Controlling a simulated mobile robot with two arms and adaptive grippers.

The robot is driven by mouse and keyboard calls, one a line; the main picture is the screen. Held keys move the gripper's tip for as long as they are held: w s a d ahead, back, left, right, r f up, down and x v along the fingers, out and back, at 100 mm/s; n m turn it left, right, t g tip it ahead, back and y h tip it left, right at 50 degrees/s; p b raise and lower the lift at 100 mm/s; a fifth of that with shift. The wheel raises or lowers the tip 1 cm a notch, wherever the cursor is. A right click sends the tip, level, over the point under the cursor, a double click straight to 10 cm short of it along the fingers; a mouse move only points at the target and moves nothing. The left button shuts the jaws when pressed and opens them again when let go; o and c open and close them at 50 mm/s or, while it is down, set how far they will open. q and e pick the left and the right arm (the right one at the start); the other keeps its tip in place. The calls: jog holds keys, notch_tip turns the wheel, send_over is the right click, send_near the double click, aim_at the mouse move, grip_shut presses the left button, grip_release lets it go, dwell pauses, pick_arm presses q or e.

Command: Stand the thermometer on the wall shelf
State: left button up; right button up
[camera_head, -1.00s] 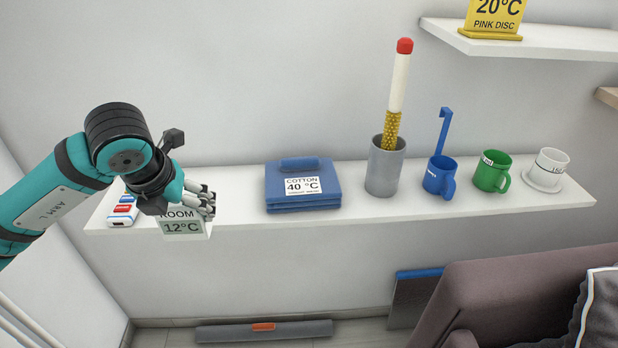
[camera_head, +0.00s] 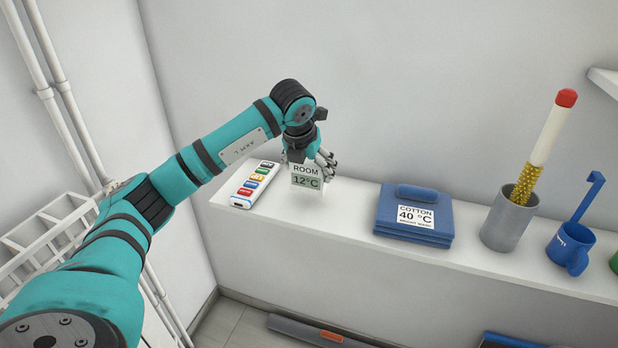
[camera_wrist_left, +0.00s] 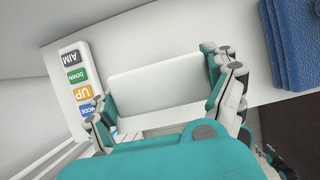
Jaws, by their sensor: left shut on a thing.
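The thermometer (camera_head: 306,177) is a small white block with a face reading "ROOM 12°C". My left gripper (camera_head: 318,163) is shut on it and holds it upright at the left part of the long white wall shelf (camera_head: 340,219). I cannot tell whether its base touches the shelf. In the left wrist view the thermometer (camera_wrist_left: 155,88) is a pale slab between the fingers of the left gripper (camera_wrist_left: 160,100).
A white remote with coloured buttons (camera_head: 255,184) lies left of the thermometer. Folded blue cloths labelled "COTTON 40 °C" (camera_head: 415,215) lie to the right, then a grey cup (camera_head: 508,222) and blue mug (camera_head: 570,250). Bare shelf lies between thermometer and cloths.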

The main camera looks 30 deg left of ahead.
aim_at(309, 178)
pick_arm(q)
notch_tip(309, 178, down, 4)
jog(key=shift+r+b, duration=0.2)
jog(key=shift+b, duration=1.05)
jog(key=shift+r, duration=0.1)
jog(key=o, duration=1.1)
jog(key=shift+s, duration=0.1)
jog(key=shift+r, duration=0.1)
jog(key=v, duration=1.1)
jog(key=shift+s+d+r, duration=0.1)
jog(key=shift+s+r, duration=0.1)
jog(key=shift+r, duration=0.15)
